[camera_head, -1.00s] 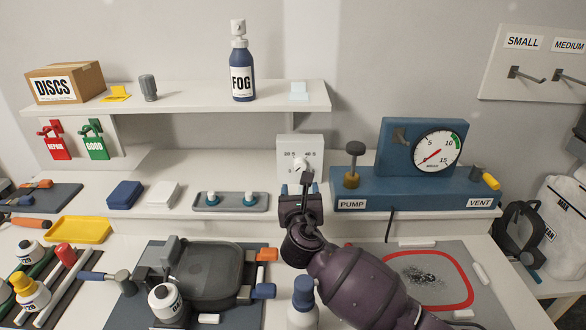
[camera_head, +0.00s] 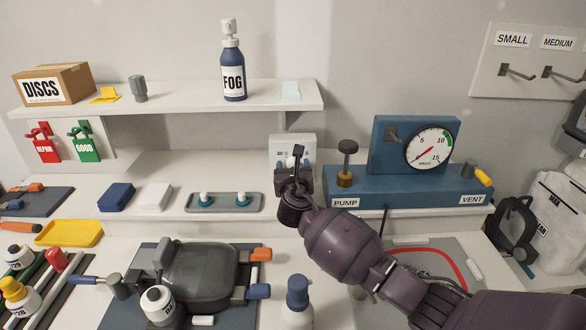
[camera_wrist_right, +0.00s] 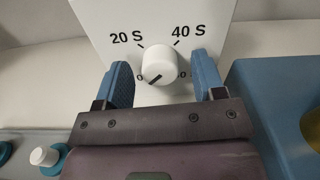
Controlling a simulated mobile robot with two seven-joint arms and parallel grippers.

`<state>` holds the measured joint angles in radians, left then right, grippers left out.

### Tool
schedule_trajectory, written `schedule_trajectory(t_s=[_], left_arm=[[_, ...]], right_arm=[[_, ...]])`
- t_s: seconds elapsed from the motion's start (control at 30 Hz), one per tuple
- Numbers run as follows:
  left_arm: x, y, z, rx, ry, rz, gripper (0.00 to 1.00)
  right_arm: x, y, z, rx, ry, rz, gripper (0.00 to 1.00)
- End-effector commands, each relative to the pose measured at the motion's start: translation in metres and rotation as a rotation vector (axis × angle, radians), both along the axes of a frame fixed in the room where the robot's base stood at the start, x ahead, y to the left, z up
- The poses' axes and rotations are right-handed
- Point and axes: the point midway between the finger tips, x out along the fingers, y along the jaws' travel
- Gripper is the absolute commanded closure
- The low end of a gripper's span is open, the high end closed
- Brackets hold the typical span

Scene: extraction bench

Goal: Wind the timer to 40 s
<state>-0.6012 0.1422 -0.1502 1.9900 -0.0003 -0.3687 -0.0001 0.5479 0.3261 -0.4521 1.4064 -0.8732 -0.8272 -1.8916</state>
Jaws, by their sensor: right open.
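The timer is a white box (camera_head: 283,141) on the bench, its lower face hidden by my right gripper in the head view. In the right wrist view its panel (camera_wrist_right: 150,18) reads 20 S and 40 S around a round white knob (camera_wrist_right: 158,63). The knob's dark mark points lower left, towards the 0. My right gripper (camera_head: 295,167) is in front of the timer. In the wrist view its two blue fingers (camera_wrist_right: 163,76) are open, one on each side of the knob, with a gap visible on both sides. My left gripper is not in view.
The blue pump block (camera_head: 400,185) with its gauge stands close to the right of the timer. A grey tray (camera_head: 222,206) with two white-topped teal pieces lies to the left. A white shelf (camera_head: 180,108) is above, holding a FOG bottle (camera_head: 233,75).

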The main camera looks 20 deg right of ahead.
Motion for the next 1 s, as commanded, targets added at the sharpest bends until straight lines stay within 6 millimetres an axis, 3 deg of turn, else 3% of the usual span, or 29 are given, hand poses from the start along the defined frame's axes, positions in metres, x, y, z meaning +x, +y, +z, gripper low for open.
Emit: schedule_trajectory(t_s=[0.17, 0.47, 1.0], left_arm=[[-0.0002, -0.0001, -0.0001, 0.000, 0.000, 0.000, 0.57], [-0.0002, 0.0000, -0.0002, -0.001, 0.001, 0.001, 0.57], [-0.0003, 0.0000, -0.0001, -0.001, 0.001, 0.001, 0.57]], right_arm=[[-0.0001, 0.0001, 0.0001, 0.000, 0.000, 0.000, 0.40], [-0.0003, 0.0002, 0.0000, 0.000, 0.000, 0.000, 0.86], [-0.0004, 0.0002, -0.0003, 0.001, 0.000, 0.000, 0.86]])
